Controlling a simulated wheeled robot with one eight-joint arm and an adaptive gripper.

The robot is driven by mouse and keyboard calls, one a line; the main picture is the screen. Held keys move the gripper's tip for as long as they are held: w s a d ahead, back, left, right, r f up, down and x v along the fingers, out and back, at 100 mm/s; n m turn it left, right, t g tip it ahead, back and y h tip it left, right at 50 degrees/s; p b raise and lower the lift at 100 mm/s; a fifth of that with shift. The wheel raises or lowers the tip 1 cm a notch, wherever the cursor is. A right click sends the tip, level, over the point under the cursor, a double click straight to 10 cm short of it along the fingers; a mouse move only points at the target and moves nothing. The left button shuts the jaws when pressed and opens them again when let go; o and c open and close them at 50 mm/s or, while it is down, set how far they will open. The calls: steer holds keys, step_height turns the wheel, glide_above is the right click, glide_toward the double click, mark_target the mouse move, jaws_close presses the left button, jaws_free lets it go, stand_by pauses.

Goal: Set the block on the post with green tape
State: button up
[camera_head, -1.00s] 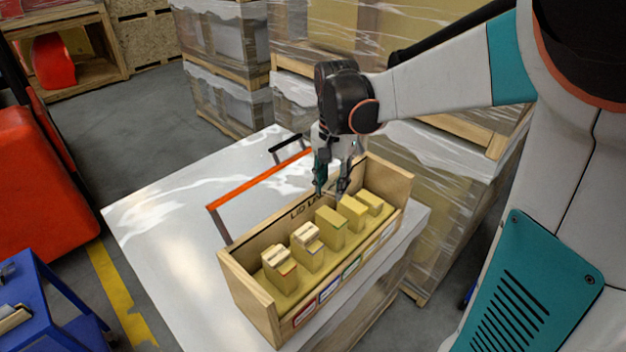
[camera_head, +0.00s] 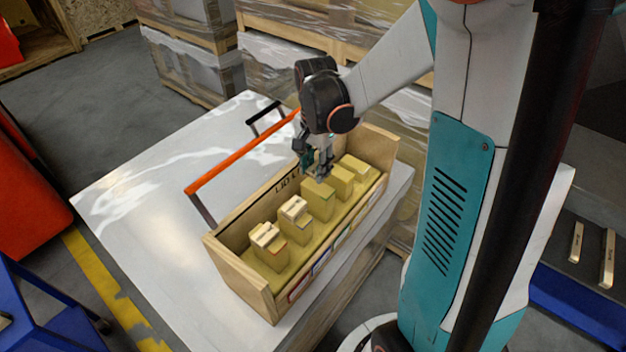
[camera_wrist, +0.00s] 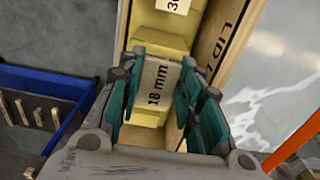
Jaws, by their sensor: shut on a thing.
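The wooden box (camera_head: 238,287) holds a row of yellow posts. The post with green tape (camera_head: 320,202) is in the middle of the row, its top bare in the head view. My gripper (camera_head: 322,174) is just above and behind its top. In the wrist view my gripper (camera_wrist: 160,95) is shut on a pale block (camera_wrist: 155,83) marked "18 mm". The fingers hide the block's sides, and I cannot tell whether it touches a post. The red-taped post (camera_head: 270,252) and blue-taped post (camera_head: 298,226) each carry a pale block.
An orange-red handle bar (camera_head: 240,152) rises along the box's far side. The white table top (camera_head: 140,190) is clear to the left. A blue tray (camera_wrist: 45,90) with several wooden bars is left in the wrist view.

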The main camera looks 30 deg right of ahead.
mark_target(315, 189)
steer(key=shift+f+b, duration=0.45)
steer(key=shift+f, duration=2.2)
steer(key=shift+f, duration=0.1)
steer(key=o, duration=0.8)
step_height(315, 189, up, 12)
steer(key=shift+r+p, duration=0.1)
steer(key=shift+p, duration=1.15)
